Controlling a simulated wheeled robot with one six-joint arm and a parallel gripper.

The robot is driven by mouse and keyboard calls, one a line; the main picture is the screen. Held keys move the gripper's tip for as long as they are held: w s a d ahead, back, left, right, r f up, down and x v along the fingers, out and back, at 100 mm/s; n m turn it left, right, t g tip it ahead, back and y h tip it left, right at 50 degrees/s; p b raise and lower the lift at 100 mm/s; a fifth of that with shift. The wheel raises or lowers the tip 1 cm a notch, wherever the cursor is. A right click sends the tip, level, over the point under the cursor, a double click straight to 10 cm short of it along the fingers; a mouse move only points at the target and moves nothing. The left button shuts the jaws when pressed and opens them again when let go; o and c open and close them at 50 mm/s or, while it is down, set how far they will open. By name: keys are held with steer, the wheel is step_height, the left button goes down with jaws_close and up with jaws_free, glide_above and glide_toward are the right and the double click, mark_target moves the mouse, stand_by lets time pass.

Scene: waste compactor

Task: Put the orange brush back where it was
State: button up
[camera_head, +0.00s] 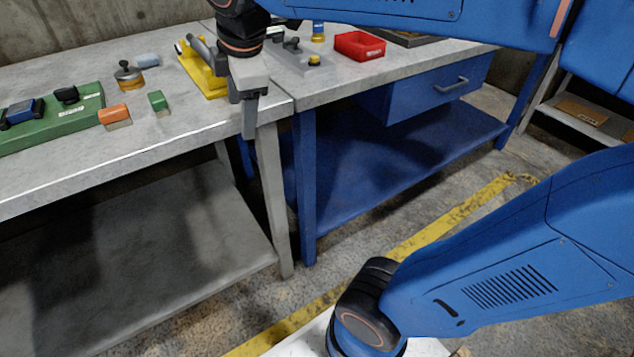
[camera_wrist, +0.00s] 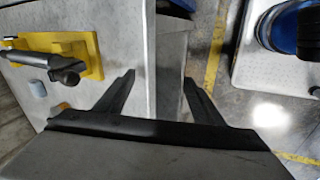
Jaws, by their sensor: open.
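The orange brush (camera_head: 114,117), a small block with pale bristles below, stands on the left grey workbench (camera_head: 120,155), just right of the green tray (camera_head: 60,126). A green brush (camera_head: 158,104) of similar shape stands to its right. My gripper (camera_head: 249,118) is empty above the workbench's right front corner, well to the right of both brushes. Neither brush shows in that view.
A knobbed jar (camera_head: 129,76) and a pale blue cylinder (camera_head: 148,60) stand behind the brushes. A red bin (camera_head: 360,46) is on the right blue bench. The left bench's front strip is clear.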

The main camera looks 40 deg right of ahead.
steer(key=s+d+f+m, duration=0.4)
steer(key=s+f+m, duration=0.2)
steer(key=f+m, duration=0.1)
steer(key=s+d+f+m, duration=0.4)
steer(key=s+f+m, duration=0.3)
steer(key=m, duration=0.2)
steer(key=shift+s, duration=0.2)
steer(key=shift+d, duration=0.1)
steer(key=shift+c, duration=0.6)
stand_by(0.6)
